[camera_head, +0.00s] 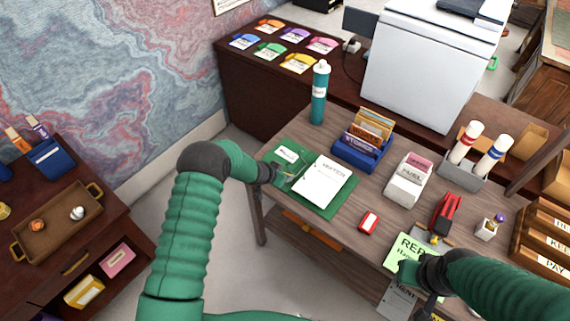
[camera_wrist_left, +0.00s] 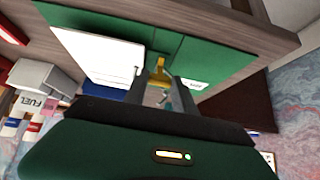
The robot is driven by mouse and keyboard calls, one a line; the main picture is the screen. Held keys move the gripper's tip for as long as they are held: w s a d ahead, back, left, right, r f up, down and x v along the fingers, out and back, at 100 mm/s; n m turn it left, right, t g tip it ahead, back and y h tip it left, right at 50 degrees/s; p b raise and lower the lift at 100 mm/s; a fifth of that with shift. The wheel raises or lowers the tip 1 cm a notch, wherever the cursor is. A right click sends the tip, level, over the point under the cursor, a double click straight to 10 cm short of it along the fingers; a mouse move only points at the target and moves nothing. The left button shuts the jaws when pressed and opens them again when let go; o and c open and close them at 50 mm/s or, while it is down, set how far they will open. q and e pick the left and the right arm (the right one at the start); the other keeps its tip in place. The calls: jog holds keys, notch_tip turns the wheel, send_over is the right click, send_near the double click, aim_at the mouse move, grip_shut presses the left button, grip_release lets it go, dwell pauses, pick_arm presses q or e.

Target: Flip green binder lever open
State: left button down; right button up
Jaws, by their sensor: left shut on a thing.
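The green binder (camera_head: 333,208) lies open and flat on the desk, with white printed sheets (camera_head: 323,181) on its right side and a small white label on its left cover. A brass-coloured lever (camera_wrist_left: 159,68) stands at its middle in the left wrist view.
A red-and-white box (camera_head: 369,222), a red stapler-like tool (camera_head: 446,212) and a white label box (camera_head: 409,180) stand right of the binder. A blue card holder (camera_head: 363,153) and teal bottle (camera_head: 319,95) stand behind it. Bare desk (camera_head: 345,235) lies in front of the binder.

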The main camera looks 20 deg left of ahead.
dwell(0.4)
pick_arm(q)
jog(key=c, duration=1)
grip_release()
jog(key=v, duration=1.6)
jog(key=shift+r+p, duration=0.35)
